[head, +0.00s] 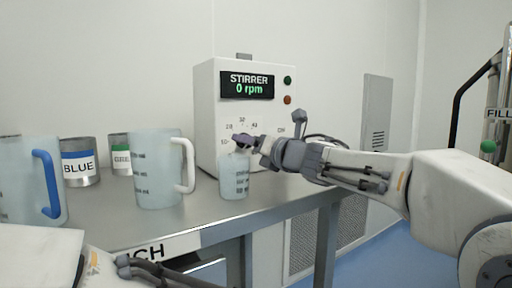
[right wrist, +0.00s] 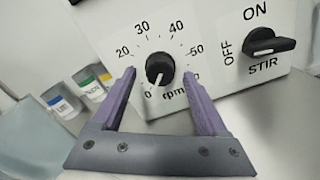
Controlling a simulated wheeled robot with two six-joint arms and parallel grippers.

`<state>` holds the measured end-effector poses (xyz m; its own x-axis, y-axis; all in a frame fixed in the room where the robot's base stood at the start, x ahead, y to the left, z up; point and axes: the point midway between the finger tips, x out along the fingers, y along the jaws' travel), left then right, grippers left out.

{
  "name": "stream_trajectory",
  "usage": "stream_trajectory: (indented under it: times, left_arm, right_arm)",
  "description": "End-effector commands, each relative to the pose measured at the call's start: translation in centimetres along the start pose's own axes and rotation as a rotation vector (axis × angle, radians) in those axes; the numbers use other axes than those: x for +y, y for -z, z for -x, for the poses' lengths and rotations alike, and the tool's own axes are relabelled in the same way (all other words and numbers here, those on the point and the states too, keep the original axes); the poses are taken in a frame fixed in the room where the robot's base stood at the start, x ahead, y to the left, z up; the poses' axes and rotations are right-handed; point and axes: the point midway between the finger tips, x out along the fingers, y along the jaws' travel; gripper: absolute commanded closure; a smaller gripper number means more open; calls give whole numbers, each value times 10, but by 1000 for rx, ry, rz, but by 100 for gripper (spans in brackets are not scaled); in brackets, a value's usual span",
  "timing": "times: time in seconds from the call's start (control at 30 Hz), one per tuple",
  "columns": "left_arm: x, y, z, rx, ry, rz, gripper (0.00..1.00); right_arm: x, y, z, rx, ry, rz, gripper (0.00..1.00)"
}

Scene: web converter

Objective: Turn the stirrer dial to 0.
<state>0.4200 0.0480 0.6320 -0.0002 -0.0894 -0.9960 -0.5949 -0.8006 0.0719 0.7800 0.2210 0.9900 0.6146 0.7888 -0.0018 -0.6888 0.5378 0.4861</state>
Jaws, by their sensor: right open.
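The stirrer unit is a white box (head: 207,120) on the bench, and its display (head: 247,86) reads "STIRRER 0 rpm". In the right wrist view its black round dial (right wrist: 159,68) sits in a scale from 0 to above 50 rpm. The dial's white mark points down and slightly left, toward the 0. My right gripper (right wrist: 159,73) is open, with its purple fingers on either side of the dial and a visible gap to each. In the head view my right gripper (head: 243,142) is in front of the panel and hides the dial. My left gripper is out of view.
A black STIR switch (right wrist: 268,45) with ON and OFF labels is right of the dial. A small beaker (head: 234,182) stands below my right gripper. A handled jug (head: 157,175), a blue-handled jug (head: 20,185) and labelled cans (head: 80,165) stand to the left.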

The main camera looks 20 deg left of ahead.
Motion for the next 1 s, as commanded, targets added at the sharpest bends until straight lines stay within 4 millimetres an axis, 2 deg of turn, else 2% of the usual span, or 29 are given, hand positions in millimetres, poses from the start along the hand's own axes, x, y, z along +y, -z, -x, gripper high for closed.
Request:
stream_trajectory:
  times: [0.17, 0.3, 0.5, 0.7, 1.0]
  left_arm:
    - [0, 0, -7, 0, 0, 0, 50]
    - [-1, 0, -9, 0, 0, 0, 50]
    - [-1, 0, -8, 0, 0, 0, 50]
    - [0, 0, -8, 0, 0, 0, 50]
    - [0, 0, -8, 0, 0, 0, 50]
  right_arm:
    - [0, 0, 26, -3, -1, -1, 24]
    - [0, 0, 56, -3, 0, 0, 24]
    - [0, -1, 88, -1, 1, 1, 24]
    - [0, 0, 102, 0, 0, 1, 24]
    - [0, 1, 102, 0, -1, 1, 24]
